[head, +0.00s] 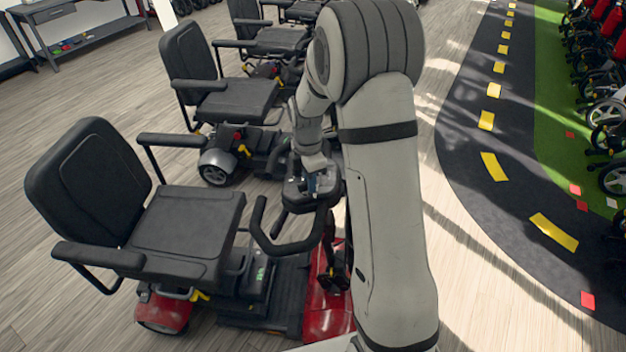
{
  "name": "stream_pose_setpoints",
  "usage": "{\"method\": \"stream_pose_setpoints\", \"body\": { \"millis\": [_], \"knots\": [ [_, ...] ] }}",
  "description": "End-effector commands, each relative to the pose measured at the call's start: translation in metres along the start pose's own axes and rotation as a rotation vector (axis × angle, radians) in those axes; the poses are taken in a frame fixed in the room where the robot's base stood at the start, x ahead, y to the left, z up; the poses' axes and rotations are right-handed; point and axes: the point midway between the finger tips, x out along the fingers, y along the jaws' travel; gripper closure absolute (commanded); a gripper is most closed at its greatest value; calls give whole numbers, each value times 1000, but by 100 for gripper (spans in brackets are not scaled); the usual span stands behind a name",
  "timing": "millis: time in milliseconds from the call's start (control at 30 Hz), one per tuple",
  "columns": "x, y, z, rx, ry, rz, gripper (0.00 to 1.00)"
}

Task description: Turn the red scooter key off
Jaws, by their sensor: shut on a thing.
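The red scooter (327,309) stands in front of me at the lower left, with a black seat (186,220), red body panels and a dark handlebar loop (283,246). Its dark console (300,190) sits on top of the tiller. My arm reaches down to the console from the right, and my gripper (318,183) is at the console's top, shut on the key. The key is too small and too covered by the gripper to make out, so its turned position cannot be told. My arm hides the right side of the tiller and scooter front.
More scooters with black seats (238,98) stand in a row behind. A grey table (85,38) with small coloured items is at the back left. A dark track with yellow dashes (494,167) and green strip lies right, with wheeled devices (606,115) beyond. Wood floor between is clear.

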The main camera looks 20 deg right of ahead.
Motion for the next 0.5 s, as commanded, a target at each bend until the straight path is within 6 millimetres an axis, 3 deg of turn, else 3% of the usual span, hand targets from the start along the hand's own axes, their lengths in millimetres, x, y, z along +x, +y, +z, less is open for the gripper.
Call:
{"method": "stream_pose_setpoints", "body": {
  "millis": [367, 400, 500],
  "knots": [
    [-1, 0, -1, -7, 0, 0, 100],
    [-1, 0, -1, -7, 0, 0, 84],
    [-1, 0, -1, -6, 0, 0, 76]
  ]
}}
